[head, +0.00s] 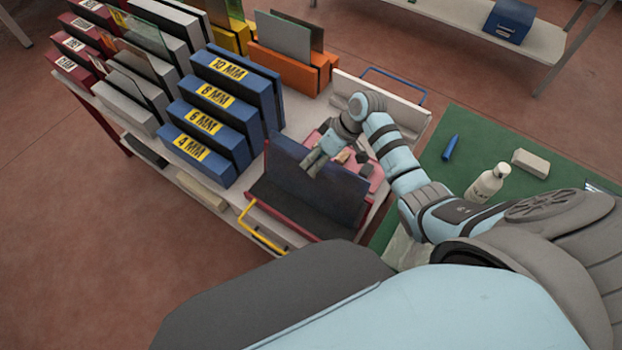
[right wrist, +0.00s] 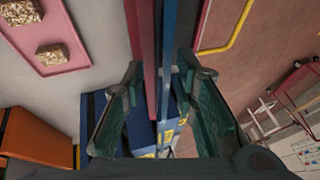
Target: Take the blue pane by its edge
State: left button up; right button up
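The blue pane (head: 318,190) stands on its edge, leaning, in a dark red holder with a black face (head: 290,213). My right gripper (head: 315,162) is at the pane's upper edge in the head view. In the right wrist view, the fingers of the right gripper (right wrist: 162,105) are spread apart, and the pane's thin blue edge (right wrist: 169,60) runs between them. A red strip of the holder (right wrist: 148,50) runs beside it. Neither finger visibly closes on the pane. My left gripper is not in view.
Blue racks labelled by thickness (head: 215,100) stand left of the holder, with an orange rack (head: 288,68) behind. A yellow handle (head: 262,232) sticks out in front. A green mat (head: 480,130) holds a bottle (head: 488,183).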

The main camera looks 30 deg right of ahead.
jog(key=shift+a+f, duration=0.1)
jog(key=shift+f, duration=0.15)
jog(key=shift+s+r, duration=0.2)
jog(key=shift+s, duration=0.05)
jog(key=shift+c, duration=0.6)
jog(key=shift+s, duration=0.1)
grip_shut()
